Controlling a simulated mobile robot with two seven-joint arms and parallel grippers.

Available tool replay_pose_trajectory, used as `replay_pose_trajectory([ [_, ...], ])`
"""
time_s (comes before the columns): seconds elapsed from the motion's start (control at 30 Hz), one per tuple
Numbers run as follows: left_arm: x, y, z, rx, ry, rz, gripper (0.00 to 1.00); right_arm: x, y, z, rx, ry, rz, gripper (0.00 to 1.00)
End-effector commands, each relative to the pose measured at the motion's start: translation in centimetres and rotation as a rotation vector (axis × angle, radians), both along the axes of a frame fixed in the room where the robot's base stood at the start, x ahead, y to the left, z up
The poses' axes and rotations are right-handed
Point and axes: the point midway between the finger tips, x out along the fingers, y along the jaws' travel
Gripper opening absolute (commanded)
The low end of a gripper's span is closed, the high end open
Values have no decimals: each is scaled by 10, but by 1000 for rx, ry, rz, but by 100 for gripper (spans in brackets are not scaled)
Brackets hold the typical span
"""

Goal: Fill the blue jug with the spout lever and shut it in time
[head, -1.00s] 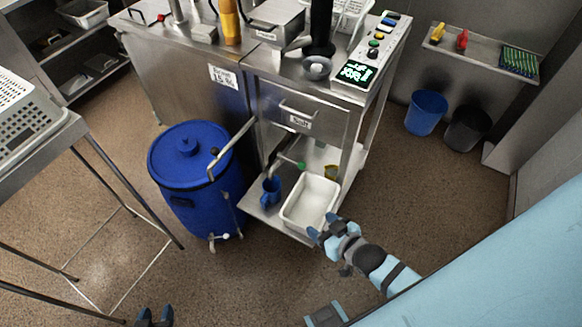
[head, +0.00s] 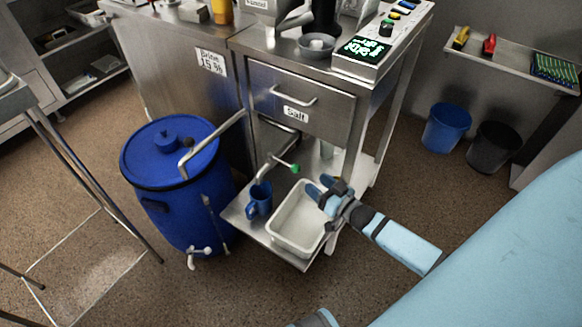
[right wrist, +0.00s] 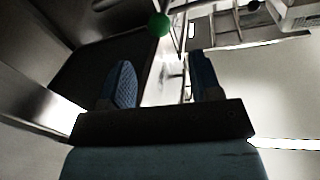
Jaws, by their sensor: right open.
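The blue jug (head: 259,201) stands upright on the low steel shelf, left of the white tray. A bent spout (head: 266,168) ends close above it in the picture. The spout's lever has a green knob (head: 294,168), which also shows in the right wrist view (right wrist: 158,24), ahead of the fingertips. My right gripper (head: 320,189) is open and empty, over the white tray in the picture and to the right of the knob, apart from it. In the right wrist view, nothing is between its fingers (right wrist: 162,80). The jug's inside is too small to read. My left gripper is out of view.
The white tray (head: 275,237) is on the shelf beside the jug. A blue drum (head: 150,180) with a lid and a white tap (head: 200,256) stands left. A salt drawer (head: 305,98) is above the shelf. A lit display (head: 362,47) tops the cart. Floor is clear in front.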

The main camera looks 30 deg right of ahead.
Motion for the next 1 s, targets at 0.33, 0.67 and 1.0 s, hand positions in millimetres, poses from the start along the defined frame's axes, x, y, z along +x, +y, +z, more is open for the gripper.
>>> replay_pose_trajectory([
  [0.33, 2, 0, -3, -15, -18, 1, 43, 74, 15, -1, -1, -2, 0, 58],
  [0.67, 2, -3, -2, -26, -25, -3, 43, 107, 21, 0, -1, 0, -1, 58],
  [1.0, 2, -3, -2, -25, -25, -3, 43, 109, 22, 0, -1, 1, -1, 49],
])
